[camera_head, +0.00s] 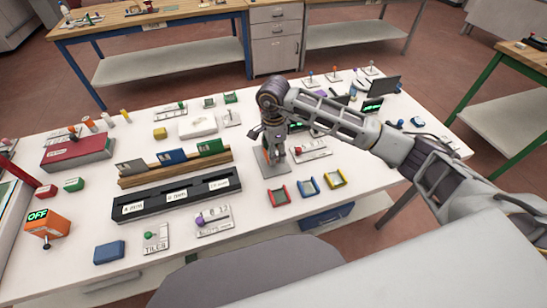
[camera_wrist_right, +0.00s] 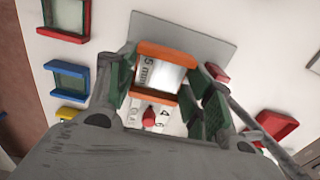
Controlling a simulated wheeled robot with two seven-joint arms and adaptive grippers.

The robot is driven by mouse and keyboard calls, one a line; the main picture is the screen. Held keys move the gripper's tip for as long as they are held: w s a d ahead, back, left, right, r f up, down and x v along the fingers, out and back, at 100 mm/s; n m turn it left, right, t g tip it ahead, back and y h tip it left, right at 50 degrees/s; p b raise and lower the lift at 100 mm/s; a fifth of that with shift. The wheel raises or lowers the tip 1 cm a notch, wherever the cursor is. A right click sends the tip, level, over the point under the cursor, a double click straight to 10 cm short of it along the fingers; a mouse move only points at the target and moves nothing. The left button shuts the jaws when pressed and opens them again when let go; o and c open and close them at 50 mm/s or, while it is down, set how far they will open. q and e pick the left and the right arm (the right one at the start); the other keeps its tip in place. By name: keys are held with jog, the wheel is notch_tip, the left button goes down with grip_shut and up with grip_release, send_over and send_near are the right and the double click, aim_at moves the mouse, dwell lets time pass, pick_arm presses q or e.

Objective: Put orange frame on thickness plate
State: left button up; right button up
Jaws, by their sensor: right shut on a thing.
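My right gripper (camera_wrist_right: 160,85) is shut on the orange frame (camera_wrist_right: 165,95), whose two orange bars and pale middle sit between the green finger pads in the right wrist view. A "5 mm" marking shows within the frame. The grey plate (camera_wrist_right: 215,40), which I take for the thickness plate, lies behind the frame there. In the head view the right gripper (camera_head: 274,150) points down over this plate (camera_head: 268,165) and hides part of it. I cannot tell whether the frame touches the plate. My left gripper is not in view.
Red (camera_head: 278,196), blue (camera_head: 308,187) and yellow (camera_head: 335,179) frames stand in front of the plate. A black slotted rack (camera_head: 160,208) lies to the left. A labelled lever panel (camera_head: 312,151) is close on the right. White table (camera_head: 245,205) is free around the frames.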

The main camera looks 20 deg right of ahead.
jog(key=shift+f, duration=1.6)
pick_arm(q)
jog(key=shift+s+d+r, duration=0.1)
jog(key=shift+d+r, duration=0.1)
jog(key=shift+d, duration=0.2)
pick_arm(e)
jog(key=shift+f, duration=0.15)
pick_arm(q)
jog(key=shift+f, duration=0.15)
pick_arm(e)
jog(key=shift+f, duration=0.15)
jog(key=o, duration=1)
jog(key=shift+o, duration=0.3)
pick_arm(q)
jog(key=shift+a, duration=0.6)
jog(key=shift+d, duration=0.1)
